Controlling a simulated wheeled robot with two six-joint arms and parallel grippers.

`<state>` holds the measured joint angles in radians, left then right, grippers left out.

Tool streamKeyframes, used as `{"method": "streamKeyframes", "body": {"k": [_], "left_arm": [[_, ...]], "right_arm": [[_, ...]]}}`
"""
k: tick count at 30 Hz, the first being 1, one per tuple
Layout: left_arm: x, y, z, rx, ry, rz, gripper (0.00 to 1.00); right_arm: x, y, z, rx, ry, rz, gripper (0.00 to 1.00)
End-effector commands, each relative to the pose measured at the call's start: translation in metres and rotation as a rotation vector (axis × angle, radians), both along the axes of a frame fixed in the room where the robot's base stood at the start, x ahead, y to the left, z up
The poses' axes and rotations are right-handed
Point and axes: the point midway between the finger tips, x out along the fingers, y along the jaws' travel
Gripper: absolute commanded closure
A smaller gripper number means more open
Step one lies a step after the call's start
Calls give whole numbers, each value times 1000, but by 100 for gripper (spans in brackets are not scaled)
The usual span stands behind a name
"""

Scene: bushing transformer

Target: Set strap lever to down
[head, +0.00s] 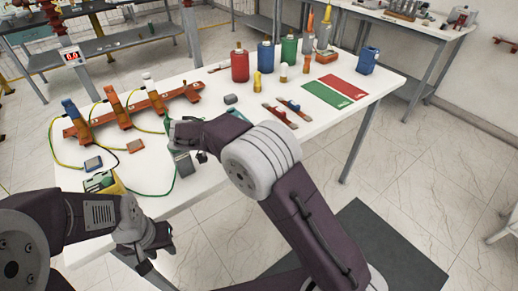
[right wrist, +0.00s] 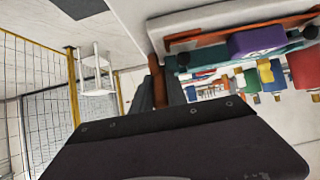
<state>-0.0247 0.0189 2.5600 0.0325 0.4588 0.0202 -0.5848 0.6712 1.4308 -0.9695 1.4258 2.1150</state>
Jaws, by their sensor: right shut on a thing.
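In the right wrist view a narrow brown bar (right wrist: 157,82), which looks like the strap lever, stands at the grey-green fingers of my right gripper (right wrist: 165,88). The gripper is shut on it; its exact angle is hard to tell. The arm and fingers hide the lever there. My left gripper (head: 157,258) is open and empty, low in front of the table's near edge, away from the lever.
An orange rail (head: 160,103) with three bushings and green-yellow wires lies at the back left of the white table (head: 225,180). A yellow meter (head: 103,183) stands at the front left. Red, blue and green bottles, small tools and red and green mats (head: 327,98) fill the right.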

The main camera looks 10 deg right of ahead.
Motion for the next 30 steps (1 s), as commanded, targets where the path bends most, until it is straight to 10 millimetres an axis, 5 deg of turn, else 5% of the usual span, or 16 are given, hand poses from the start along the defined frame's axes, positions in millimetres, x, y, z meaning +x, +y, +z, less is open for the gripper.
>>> {"method": "streamKeyframes", "body": {"k": [20, 21, 23, 30], "left_arm": [[0, 0, -13, 0, 0, 0, 64], [0, 0, -13, 0, 0, 0, 64], [0, 0, -13, 0, 0, 0, 64], [0, 0, -13, 0, 0, 0, 64]], "right_arm": [[-1, 2, -1, -54, -22, 0, 100], [-1, 2, -1, -54, -22, 0, 76], [-1, 2, -1, -54, -22, 0, 60], [-1, 2, -1, -53, -22, 0, 60]]}}
